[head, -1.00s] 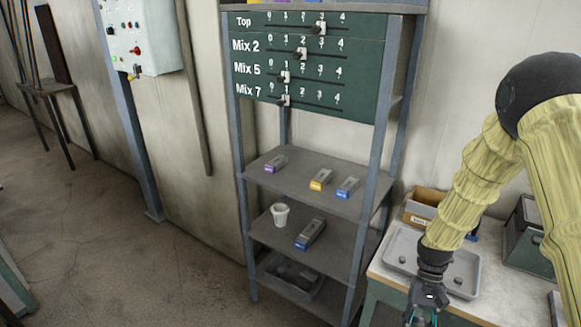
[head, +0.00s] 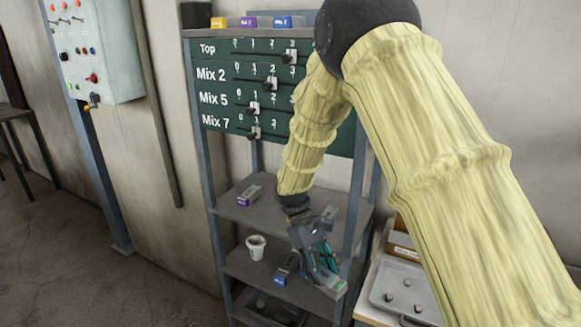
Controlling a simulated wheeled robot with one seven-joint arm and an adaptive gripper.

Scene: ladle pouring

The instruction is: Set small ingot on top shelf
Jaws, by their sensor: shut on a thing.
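My gripper (head: 322,268) is shut on a grey ingot with a green end label (head: 334,286). It holds the ingot tilted in front of the rack's lower shelf, and the fingers hide part of it. The rack's top shelf (head: 196,33) is above the green slider panel. Blocks with yellow (head: 219,22), purple (head: 248,22) and blue (head: 288,22) labels stand on it. My arm covers the right part of that shelf.
A purple-labelled ingot (head: 249,195) and a partly hidden grey ingot (head: 330,212) lie on the shelf below the panel. The lower shelf bears a white cup (head: 256,247) and a blue-labelled ingot (head: 285,268). A grey tray (head: 376,297) is at right.

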